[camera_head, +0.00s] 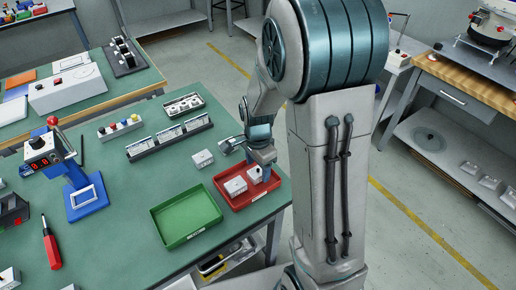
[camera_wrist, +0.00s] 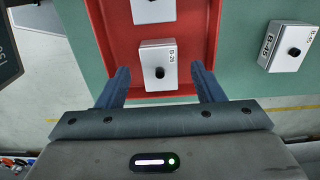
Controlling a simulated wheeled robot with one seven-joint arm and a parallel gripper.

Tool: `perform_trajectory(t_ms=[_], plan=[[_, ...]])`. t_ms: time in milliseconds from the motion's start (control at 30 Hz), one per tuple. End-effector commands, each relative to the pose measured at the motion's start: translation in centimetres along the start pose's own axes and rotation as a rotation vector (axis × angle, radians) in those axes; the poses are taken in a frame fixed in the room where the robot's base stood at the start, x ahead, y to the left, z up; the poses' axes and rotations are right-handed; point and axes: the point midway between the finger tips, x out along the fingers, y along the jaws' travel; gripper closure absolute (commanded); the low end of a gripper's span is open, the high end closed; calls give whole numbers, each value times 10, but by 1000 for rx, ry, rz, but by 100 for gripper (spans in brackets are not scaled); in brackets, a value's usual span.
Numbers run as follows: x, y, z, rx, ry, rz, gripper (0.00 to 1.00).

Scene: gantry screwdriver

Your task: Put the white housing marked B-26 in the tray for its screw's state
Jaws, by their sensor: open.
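In the wrist view my gripper (camera_wrist: 160,72) is open, one finger on each side of the housing with gaps. The red tray also shows in the head view (camera_head: 262,199). The green tray (camera_head: 186,239) is empty, to its left.
A second white housing (camera_head: 235,186) is in the red tray. Another housing (camera_head: 203,158) stands on the green bench, outside the trays. A rack (camera_head: 170,137), a blue stand (camera_head: 85,198) and a red screwdriver (camera_head: 51,245) are further left.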

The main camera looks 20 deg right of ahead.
Motion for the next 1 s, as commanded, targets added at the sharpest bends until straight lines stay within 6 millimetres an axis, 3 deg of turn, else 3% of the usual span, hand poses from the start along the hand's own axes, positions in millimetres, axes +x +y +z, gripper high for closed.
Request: perform_trajectory(t_ms=[300,500,700,1000], plan=[[-75,-1,0,1,2,-7,39],[-108,-1,0,1,1,-4,39],[-122,0,0,0,1,-2,39],[-122,0,0,0,1,-1,39]])
